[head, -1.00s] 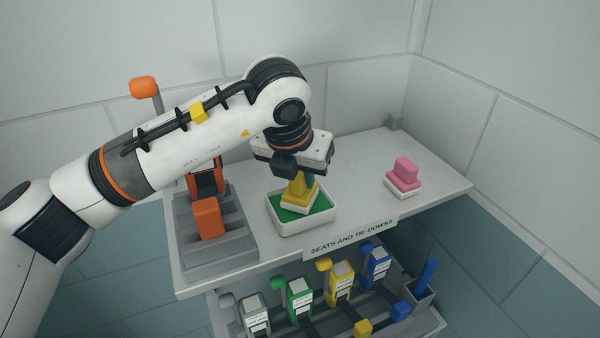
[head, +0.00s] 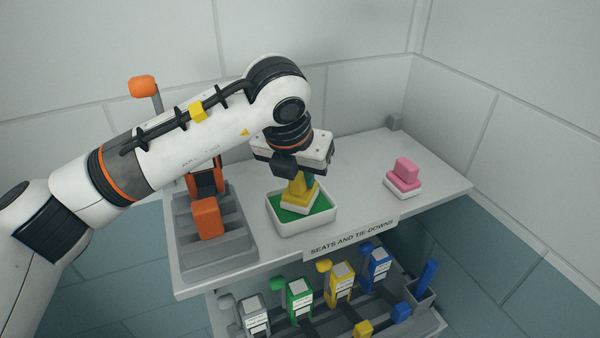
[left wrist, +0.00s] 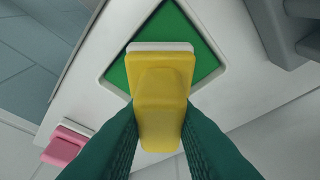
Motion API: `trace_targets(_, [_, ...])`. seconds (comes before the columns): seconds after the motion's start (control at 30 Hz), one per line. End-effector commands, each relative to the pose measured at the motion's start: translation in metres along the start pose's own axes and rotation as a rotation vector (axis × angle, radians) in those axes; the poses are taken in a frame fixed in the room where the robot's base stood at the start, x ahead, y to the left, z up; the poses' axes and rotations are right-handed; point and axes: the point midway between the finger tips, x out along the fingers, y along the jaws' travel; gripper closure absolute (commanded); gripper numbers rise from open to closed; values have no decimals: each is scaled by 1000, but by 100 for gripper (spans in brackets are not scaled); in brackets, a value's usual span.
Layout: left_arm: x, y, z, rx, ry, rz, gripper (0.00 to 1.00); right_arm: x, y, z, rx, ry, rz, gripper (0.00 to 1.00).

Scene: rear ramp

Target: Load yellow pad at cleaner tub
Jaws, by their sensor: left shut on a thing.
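The yellow pad (head: 298,193) has a yellow grip block and a white layer underneath. My left gripper (head: 300,174) is shut on its grip block from above; in the left wrist view the green fingers (left wrist: 160,125) press on both sides of the yellow pad (left wrist: 162,75). The pad is over the cleaner tub (head: 303,227), a white-rimmed square tray with a green inside. The tub also shows in the left wrist view (left wrist: 118,88). The pad's underside is hidden, so I cannot tell whether it touches the green. My right gripper is not in view.
A pink pad (head: 404,176) sits on the counter (head: 355,165) at right, with clear room around it. A grey stepped rack with an orange block (head: 208,218) stands left of the tub. Below are several coloured labelled dispensers (head: 342,280) and a sign (head: 352,238) on the counter's front edge.

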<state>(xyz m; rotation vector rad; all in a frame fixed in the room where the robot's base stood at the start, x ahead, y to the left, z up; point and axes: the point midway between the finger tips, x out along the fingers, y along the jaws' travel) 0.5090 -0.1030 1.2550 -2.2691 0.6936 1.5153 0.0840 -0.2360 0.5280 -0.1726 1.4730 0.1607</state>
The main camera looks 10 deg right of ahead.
Motion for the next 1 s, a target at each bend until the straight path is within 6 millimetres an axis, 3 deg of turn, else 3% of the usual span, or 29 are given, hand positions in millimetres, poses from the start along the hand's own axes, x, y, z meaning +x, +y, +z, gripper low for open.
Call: trace_targets(1.0, [1,0,0,0,0,0,95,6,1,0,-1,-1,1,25])
